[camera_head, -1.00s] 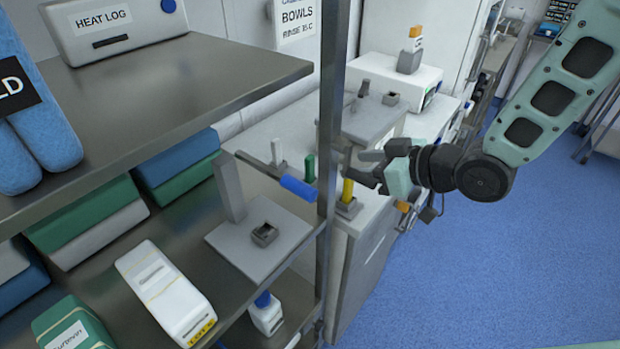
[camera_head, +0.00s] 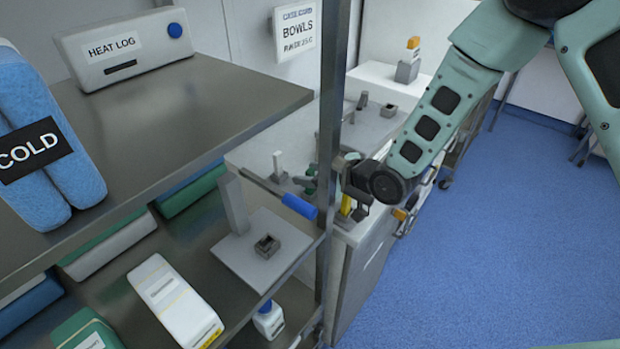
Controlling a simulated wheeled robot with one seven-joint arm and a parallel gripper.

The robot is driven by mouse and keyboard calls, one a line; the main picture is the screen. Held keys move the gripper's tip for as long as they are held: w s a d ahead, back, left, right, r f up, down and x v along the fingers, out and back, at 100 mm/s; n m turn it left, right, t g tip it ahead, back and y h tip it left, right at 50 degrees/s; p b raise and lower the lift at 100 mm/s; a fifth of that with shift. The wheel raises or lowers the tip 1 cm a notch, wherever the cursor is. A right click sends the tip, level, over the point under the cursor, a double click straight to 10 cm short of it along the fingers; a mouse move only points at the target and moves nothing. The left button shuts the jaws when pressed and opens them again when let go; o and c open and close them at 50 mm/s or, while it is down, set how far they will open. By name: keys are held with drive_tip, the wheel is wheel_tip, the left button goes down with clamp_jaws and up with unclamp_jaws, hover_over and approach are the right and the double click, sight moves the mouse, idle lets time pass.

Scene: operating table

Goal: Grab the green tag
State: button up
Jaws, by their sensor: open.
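The green tag (camera_head: 310,169) stands on the white counter behind the shelf post, small and partly covered. A white tag (camera_head: 278,162) stands to its left and a yellow tag (camera_head: 346,204) to its right. My gripper (camera_head: 307,182) is at the green tag, reaching in from the right past the shelf post, which hides part of it. It is open, with its fingers close to the tag. I cannot tell whether they touch it or lie on both sides of it.
The metal shelf post (camera_head: 330,130) stands in front of the gripper. A lever with a blue handle (camera_head: 299,206) juts out just below it. An empty grey socket (camera_head: 267,245) sits on a plate at the lower shelf. An orange tag (camera_head: 413,43) stands farther back.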

drive_tip(key=shift+w+a+f, duration=0.15)
drive_tip(key=shift+a, duration=0.05)
clamp_jaws()
